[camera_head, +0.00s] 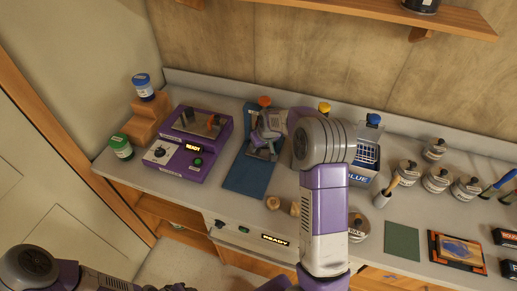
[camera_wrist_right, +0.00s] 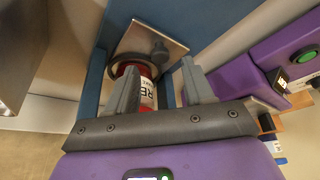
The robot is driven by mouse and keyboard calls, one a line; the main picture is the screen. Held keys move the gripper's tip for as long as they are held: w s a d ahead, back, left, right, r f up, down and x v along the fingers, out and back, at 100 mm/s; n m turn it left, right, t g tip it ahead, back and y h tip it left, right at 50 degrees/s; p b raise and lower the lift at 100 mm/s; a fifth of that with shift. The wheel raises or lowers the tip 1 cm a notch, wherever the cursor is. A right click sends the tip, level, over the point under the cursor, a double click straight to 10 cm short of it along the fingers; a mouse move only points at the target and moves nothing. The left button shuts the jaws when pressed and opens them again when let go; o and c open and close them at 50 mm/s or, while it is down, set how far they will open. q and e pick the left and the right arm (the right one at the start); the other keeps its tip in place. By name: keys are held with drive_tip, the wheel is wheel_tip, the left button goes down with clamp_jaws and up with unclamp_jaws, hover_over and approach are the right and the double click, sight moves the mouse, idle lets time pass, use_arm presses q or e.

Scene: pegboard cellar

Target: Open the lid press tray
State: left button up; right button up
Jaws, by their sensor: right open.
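I cannot tell for sure that this is the lid press tray. My right gripper (camera_head: 262,148) is open over a blue mat (camera_head: 245,176). In the right wrist view, a red can (camera_wrist_right: 148,82) with a partly readable white label shows between and beyond its fingers (camera_wrist_right: 162,85); contact is unclear. My left arm shows at bottom left, its gripper out of view.
A purple machine (camera_head: 194,146) with a READY display stands left of the mat. A crate marked BLUE (camera_head: 359,180) stands right of it, partly behind my arm. Several lidded tins (camera_head: 436,180) and a green square (camera_head: 402,242) occupy the right side.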

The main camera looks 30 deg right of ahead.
sight(259, 151)
drive_tip(key=shift+x, duration=1.85)
clamp_jaws()
